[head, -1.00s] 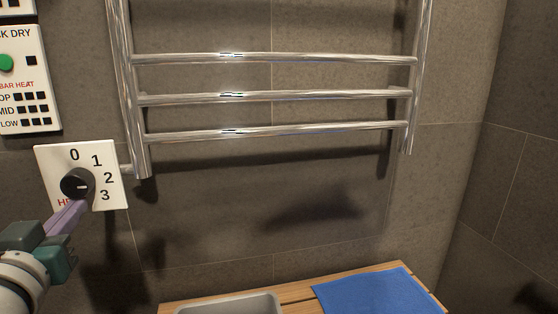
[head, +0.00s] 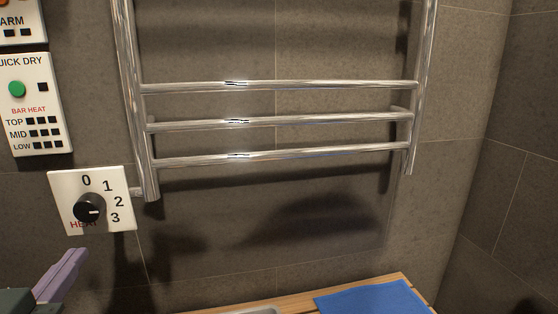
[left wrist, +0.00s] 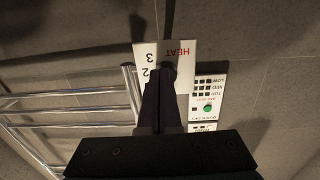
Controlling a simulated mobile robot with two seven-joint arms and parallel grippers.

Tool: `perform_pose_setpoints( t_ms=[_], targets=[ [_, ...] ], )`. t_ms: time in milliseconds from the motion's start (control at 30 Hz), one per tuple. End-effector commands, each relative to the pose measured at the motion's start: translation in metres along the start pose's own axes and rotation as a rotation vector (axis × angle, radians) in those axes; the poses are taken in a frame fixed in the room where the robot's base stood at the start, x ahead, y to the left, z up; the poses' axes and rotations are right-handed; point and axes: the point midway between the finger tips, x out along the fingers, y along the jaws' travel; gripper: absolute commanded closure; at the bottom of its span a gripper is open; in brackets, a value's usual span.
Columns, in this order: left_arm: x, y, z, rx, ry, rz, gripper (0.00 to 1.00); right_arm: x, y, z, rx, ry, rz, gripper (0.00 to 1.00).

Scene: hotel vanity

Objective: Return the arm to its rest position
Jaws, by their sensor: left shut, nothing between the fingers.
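My left gripper (head: 74,256) is at the lower left of the head view, below the heat panel and apart from its knob. Its purple fingers are shut with nothing between them. In the left wrist view the closed fingers (left wrist: 163,84) point toward the heat panel (left wrist: 180,54) and partly cover it. The white heat panel (head: 62,188) has a black round knob (head: 88,208) and the marks 0, 1, 2 and 3. The knob's white mark points right, toward the 2 and 3 side. My right gripper is not in view.
A chrome towel rail (head: 280,121) is on the tiled wall, right of the heat panel. A control panel with a green button (head: 17,89) is above it. A wooden bench (head: 385,279) at the bottom holds a blue towel (head: 372,299) and a grey tray (head: 262,311).

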Motion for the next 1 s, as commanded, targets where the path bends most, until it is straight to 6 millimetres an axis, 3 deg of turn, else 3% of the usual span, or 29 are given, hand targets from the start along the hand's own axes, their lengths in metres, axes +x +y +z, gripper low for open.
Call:
perform_pose_setpoints(
  t_ms=[33,167,300,400,567,800,1000],
  targets=[
    [-0.004,0.007,-0.022,0.005,-0.03,0.035,1.0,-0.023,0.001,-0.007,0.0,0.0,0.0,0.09],
    [-0.024,0.037,-0.064,0.032,-0.191,0.173,1.0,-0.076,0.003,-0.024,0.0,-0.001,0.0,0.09],
    [-0.068,0.065,-0.108,0.086,-0.436,0.307,1.0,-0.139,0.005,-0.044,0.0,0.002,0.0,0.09],
    [-0.108,0.072,-0.139,0.132,-0.618,0.359,1.0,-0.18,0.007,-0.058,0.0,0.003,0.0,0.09],
    [-0.175,0.065,-0.192,0.2,-0.892,0.37,1.0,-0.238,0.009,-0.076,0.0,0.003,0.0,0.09],
    [-0.265,0.035,-0.282,0.264,-1.216,0.285,1.0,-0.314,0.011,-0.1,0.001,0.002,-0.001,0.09],
    [-0.264,0.036,-0.353,0.263,-1.208,0.289,1.0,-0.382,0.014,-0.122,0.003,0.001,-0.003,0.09]
  ],
)
